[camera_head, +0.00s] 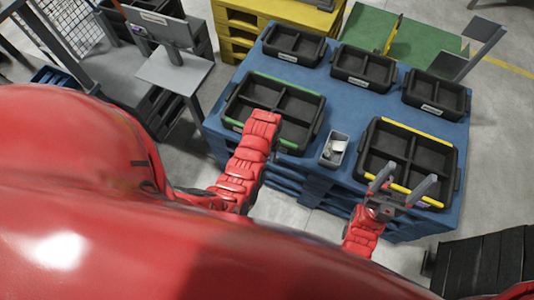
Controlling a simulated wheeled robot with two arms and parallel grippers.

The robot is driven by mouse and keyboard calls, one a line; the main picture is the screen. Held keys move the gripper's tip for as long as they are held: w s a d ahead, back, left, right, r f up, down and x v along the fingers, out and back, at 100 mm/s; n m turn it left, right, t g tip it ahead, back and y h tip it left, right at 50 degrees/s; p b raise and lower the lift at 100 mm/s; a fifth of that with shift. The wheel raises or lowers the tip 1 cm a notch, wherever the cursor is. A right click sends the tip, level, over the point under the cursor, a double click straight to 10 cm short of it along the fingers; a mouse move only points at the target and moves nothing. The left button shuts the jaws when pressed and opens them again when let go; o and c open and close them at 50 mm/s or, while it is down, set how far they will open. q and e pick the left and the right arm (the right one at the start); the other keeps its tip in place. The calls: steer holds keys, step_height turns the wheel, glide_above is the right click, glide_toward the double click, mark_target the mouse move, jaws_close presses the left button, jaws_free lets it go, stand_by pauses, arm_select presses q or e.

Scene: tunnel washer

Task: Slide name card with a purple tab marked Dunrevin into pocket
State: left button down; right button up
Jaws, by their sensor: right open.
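My right gripper (401,182) is open, its two grey fingers apart and nothing seen between them, over the front edge of the yellow-rimmed black bin (456,165). A small pale and purplish patch (419,203) shows on that bin's front beside the fingers; I cannot tell whether it is a card or a pocket. A small grey tray (328,160) between the front bins holds whitish pieces, too small to read. My left arm reaches over the green-rimmed black bin (318,112); its gripper fingers cannot be made out. No name reading Dunrevin is legible.
The bins stand on a blue pallet-like platform (345,107), with several smaller labelled black bins along its back. A grey stand (174,72) with a sloped panel is at the left. A dark ribbed object (485,262) lies at the lower right.

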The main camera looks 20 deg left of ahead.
arm_select(q)
steer(key=shift+w+d+f+b, duration=0.1)
steer(key=shift+w+f+b, duration=0.8)
steer(key=shift+w+b, duration=0.6)
steer(key=shift+w+f+b, duration=0.85)
steer(key=shift+w+b, duration=0.55)
steer(key=shift+b, duration=0.1)
steer(key=shift+w+d+f+b, duration=0.1)
steer(key=shift+w+f+b, duration=0.8)
steer(key=shift+w+b, duration=0.6)
steer(key=shift+f+b, duration=0.3)
steer(key=shift+f, duration=0.1)
steer(key=shift+f+b, duration=0.4)
steer(key=shift+f, duration=0.05)
steer(key=shift+c, duration=1.8)
jaws_free()
